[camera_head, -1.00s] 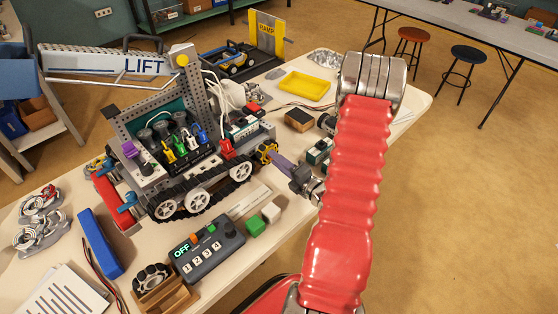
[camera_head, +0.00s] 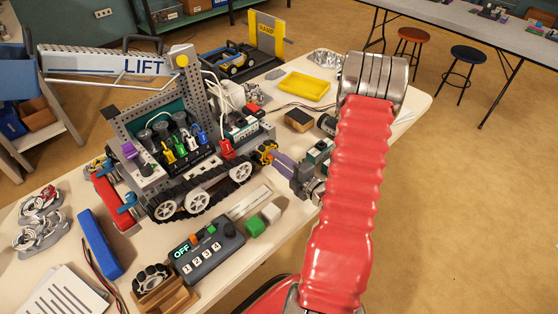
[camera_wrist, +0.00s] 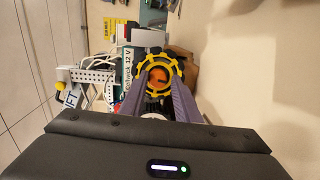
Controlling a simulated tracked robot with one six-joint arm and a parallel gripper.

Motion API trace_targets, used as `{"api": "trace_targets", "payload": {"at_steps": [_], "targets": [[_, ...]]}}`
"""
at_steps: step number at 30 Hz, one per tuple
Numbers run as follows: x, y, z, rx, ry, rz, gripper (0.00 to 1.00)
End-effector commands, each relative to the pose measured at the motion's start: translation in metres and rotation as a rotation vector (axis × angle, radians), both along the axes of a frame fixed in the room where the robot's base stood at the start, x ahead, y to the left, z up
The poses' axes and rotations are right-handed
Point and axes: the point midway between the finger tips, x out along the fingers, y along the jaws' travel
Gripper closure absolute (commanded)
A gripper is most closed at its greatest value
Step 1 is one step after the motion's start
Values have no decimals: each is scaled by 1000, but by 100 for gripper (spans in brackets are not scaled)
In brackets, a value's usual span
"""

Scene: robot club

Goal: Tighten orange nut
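In the wrist view the nut (camera_wrist: 160,78) faces me, with a brown-orange centre. My gripper (camera_head: 274,157) reaches it from the right with purple-grey fingers. In the wrist view my gripper (camera_wrist: 160,88) has one finger on each side of the ring, with the tips close to its edges. I cannot tell whether the fingers press on it. My red arm sleeve hides part of the table.
The tracked model (camera_head: 190,165) carries a LIFT beam and coloured plugs. A yellow tray (camera_head: 304,86) lies behind. Open floor lies to the right.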

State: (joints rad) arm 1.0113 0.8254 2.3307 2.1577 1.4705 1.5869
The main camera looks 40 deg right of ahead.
Motion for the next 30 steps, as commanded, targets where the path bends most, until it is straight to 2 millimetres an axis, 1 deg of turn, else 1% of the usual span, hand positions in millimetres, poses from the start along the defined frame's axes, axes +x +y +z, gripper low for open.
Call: {"api": "trace_targets", "payload": {"at_steps": [1, 5, 13, 17, 23, 30], "targets": [[0, 0, 0, 0, -1, 1, 68], [1, 1, 1, -1, -3, 4, 58], [0, 2, 2, -1, -5, 7, 58], [-4, 2, 2, 0, -5, 7, 58], [-22, 2, 4, -2, -5, 5, 58], [-52, 2, 7, -1, -5, 3, 58]]}}
